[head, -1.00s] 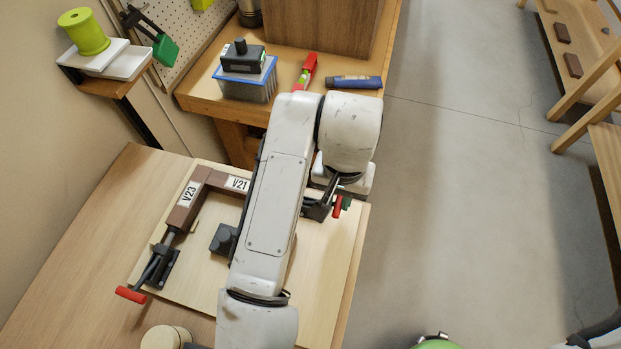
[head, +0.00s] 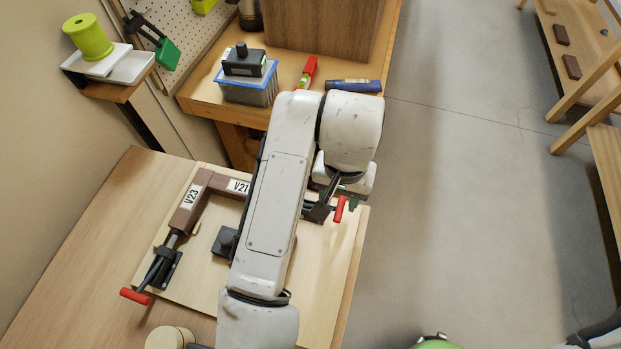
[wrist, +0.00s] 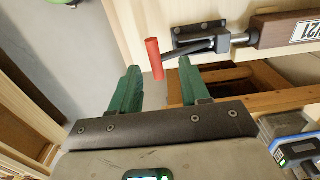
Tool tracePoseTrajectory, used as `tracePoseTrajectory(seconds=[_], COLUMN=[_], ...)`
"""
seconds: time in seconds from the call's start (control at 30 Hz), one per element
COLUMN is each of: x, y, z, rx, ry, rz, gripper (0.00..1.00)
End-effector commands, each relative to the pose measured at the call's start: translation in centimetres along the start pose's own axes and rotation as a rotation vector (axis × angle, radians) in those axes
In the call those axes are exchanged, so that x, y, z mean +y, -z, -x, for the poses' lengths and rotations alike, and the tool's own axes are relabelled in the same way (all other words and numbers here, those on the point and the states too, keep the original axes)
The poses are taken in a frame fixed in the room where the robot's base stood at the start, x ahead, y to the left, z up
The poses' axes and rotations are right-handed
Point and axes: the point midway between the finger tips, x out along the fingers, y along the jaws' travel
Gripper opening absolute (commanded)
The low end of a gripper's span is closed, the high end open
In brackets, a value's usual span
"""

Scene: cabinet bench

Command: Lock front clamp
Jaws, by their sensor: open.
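Two toggle clamps with red handles sit on a pale wooden board (head: 330,275). The clamp by the V21 block has its red handle (head: 340,209) at the board's right edge; this handle also shows in the wrist view (wrist: 154,58). The other clamp, by the V23 block, has its red handle (head: 134,296) at the lower left. Which is the front clamp I cannot tell. My gripper (wrist: 159,68) has green fingers standing apart. The V21 clamp's handle shows between their tips in the wrist view; I see no contact. My arm hides part of the board.
A dark block (head: 224,242) stands on the board. Behind is a bench with a blue-rimmed bin (head: 247,90), a red tool (head: 307,72) and a blue tool (head: 354,86). Open floor (head: 450,220) lies to the right.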

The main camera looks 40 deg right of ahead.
Motion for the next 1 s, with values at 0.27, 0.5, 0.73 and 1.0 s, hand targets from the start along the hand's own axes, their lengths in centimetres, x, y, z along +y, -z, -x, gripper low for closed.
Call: tracePoseTrajectory(seconds=[0.27,0.5,0.73,1.0], x=[0.0,0.0,0.0,0.0], y=[0.0,0.0,0.0,0.0], z=[2.4,4.1,5.2,5.1], rx=[0.0,0.001,0.001,0.001], ry=[0.0,0.0,0.0,0.0], rz=[-0.001,0.0,0.0,0.0], gripper=[0.46,0.46,0.46,0.46])
